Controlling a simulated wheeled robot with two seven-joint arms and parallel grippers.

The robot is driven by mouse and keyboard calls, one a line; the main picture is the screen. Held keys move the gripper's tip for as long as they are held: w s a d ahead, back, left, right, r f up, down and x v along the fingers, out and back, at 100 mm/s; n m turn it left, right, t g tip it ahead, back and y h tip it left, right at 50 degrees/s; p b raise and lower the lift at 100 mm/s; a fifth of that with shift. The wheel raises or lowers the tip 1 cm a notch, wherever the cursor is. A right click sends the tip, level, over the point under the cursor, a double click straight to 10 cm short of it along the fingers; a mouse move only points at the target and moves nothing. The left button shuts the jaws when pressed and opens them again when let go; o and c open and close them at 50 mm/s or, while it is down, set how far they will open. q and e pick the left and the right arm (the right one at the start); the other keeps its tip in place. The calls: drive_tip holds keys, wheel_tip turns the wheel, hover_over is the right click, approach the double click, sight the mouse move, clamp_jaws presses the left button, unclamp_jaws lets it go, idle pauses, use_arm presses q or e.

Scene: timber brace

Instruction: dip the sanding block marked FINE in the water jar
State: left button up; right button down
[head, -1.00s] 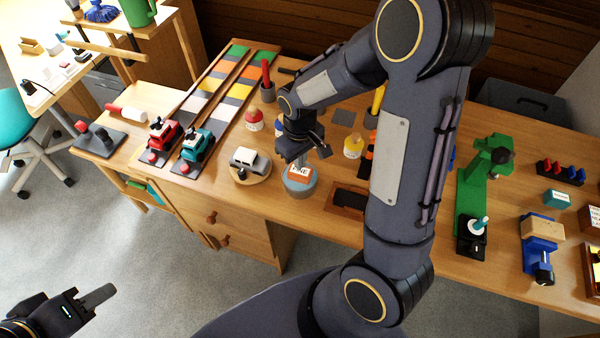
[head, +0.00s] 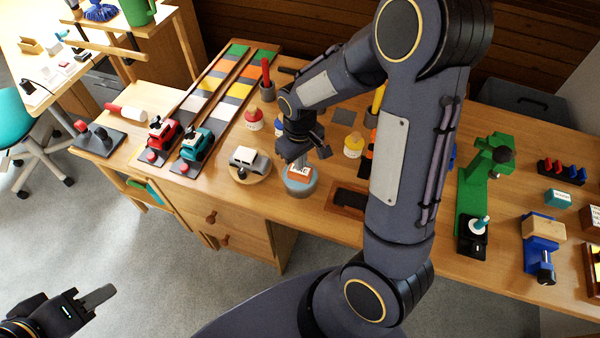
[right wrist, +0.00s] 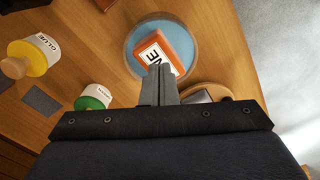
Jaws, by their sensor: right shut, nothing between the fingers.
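The sanding block (head: 299,171) is orange with a white label; only the end of the word, "NE", reads clearly in the right wrist view (right wrist: 165,50). It sits inside the round water jar (head: 298,190), with blue water around it (right wrist: 136,30). My right gripper (head: 299,161) is shut and empty, pointing down just over the block. In the right wrist view its closed fingertips (right wrist: 160,72) overlap the block's near edge; I cannot tell whether they touch. My left gripper (head: 98,297) is at the lower left, away from the bench; its jaw opening is unclear.
A toy car on a round wooden stand (head: 249,176) is close left of the jar. A red-topped bottle (head: 254,120) and a yellow glue bottle (head: 353,147) stand behind. A dark tray (head: 348,200) lies to the right, and a green press (head: 480,185) further right.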

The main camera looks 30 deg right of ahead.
drive_tip(key=shift+f+b, duration=0.4)
drive_tip(key=shift+f, duration=0.15)
drive_tip(key=shift+r, duration=0.1)
idle(0.3)
wheel_tip(320, 180, up, 7)
drive_tip(key=p, duration=0.5)
drive_tip(key=shift+p, duration=0.35)
idle(0.4)
drive_tip(key=s+a+r+m+t+y, duration=0.2)
drive_tip(key=s+r, duration=0.5)
drive_tip(key=s, duration=0.1)
drive_tip(key=s+a+r+m+t+y, duration=0.1)
drive_tip(key=s+a+r+t, duration=0.1)
drive_tip(key=s+r, duration=0.5)
drive_tip(key=shift+s+m+t+y, duration=0.4)
drive_tip(key=shift+s+t, duration=0.4)
drive_tip(key=shift+s, duration=0.2)
drive_tip(key=shift+r, duration=0.15)
